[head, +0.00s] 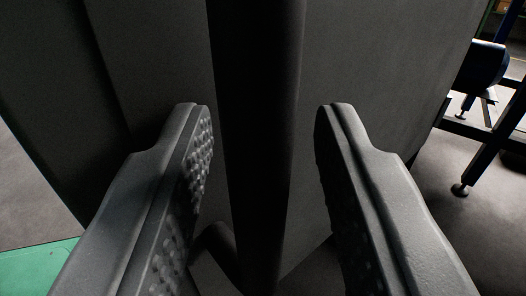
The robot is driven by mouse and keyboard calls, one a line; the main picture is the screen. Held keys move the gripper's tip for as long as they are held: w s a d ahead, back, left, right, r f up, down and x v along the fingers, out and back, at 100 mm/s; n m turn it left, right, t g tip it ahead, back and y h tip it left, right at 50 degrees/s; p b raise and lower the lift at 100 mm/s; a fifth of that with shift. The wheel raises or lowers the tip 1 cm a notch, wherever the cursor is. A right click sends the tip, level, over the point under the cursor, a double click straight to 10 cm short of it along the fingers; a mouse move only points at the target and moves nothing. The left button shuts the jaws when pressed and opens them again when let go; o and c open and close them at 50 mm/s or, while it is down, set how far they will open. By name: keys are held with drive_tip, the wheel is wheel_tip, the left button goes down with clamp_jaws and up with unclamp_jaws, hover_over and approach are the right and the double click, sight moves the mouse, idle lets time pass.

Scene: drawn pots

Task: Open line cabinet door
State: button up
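A dark grey cabinet (385,70) fills most of the head view, with a wide flat panel on the right and another dark panel (150,50) on the left. A dark, rounded vertical bar (258,130) runs down the middle between them. My gripper (263,125) is open, with one finger on each side of the bar. The bar shows between the fingers with a gap on both sides, and neither finger visibly touches it. I cannot tell how deep the bar lies between the fingers. The lower end of the bar is dark and unclear.
Grey floor shows at the left and right. A green patch (40,270) lies on the floor at the lower left. At the right edge stands a dark blue frame (480,130) on levelling feet, with a dark cylindrical part (484,66) on it.

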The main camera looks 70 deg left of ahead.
sight(260, 32)
idle(0.3)
drive_tip(key=shift+r, duration=0.1)
wheel_tip(260, 32, up, 4)
drive_tip(key=shift+f+p, duration=0.15)
drive_tip(key=shift+p, duration=0.4)
drive_tip(key=shift+s+a+p, duration=0.2)
drive_tip(key=shift+s+a, duration=0.15)
drive_tip(key=shift+s, duration=0.55)
drive_tip(key=shift+s+a+p, duration=0.15)
drive_tip(key=shift+s+a, duration=0.2)
drive_tip(key=shift+s, duration=0.5)
drive_tip(key=s+a+r+p, duration=0.1)
drive_tip(key=s+a, duration=0.3)
drive_tip(key=s, duration=0.7)
drive_tip(key=shift+a, duration=0.35)
drive_tip(key=shift+s, duration=0.1)
